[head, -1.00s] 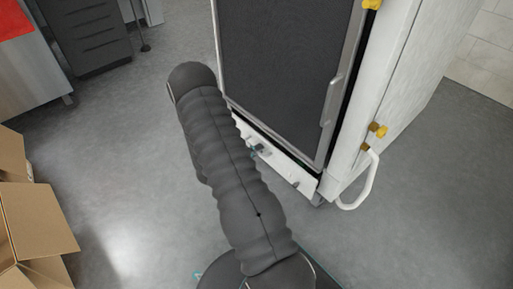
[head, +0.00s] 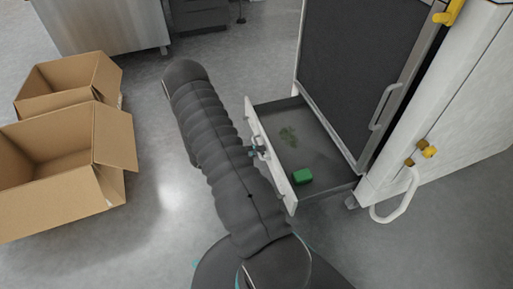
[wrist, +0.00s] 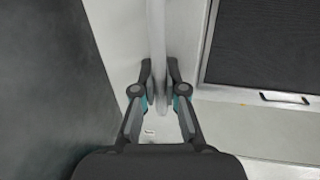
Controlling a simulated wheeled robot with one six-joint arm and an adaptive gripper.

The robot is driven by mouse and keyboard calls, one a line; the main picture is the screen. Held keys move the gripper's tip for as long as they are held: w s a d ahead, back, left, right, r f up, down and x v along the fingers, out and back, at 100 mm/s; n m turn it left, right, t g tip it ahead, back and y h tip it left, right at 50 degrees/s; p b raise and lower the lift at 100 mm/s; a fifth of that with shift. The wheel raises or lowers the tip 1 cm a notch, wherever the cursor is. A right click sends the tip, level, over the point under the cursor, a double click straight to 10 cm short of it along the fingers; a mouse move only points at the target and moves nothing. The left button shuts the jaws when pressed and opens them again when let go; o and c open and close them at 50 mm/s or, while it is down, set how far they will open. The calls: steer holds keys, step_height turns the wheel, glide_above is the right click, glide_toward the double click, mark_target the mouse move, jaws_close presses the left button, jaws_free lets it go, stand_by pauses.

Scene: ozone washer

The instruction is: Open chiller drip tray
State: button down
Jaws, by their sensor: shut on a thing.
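The chiller drip tray (head: 322,152) is pulled out like a drawer from the base of the chiller (head: 362,70), with its dark inside showing. My gripper (head: 257,151) is at the tray's white front, partly hidden behind my arm. In the wrist view, my gripper (wrist: 160,75) is shut on a white bar handle (wrist: 158,40), with one finger on each side of it.
Open cardboard boxes (head: 60,165) stand on the floor at left. A curved white handle (head: 392,205) sticks out at the chiller's right corner. A steel cabinet (head: 95,25) is at the back left. The floor between the boxes and my arm is clear.

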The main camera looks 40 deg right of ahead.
steer(key=shift+w+a, duration=0.25)
steer(key=shift+a, duration=0.1)
steer(key=c, duration=1.5)
jaws_free()
steer(key=shift+a, duration=0.15)
steer(key=v, duration=1.2)
steer(key=shift+s, duration=0.1)
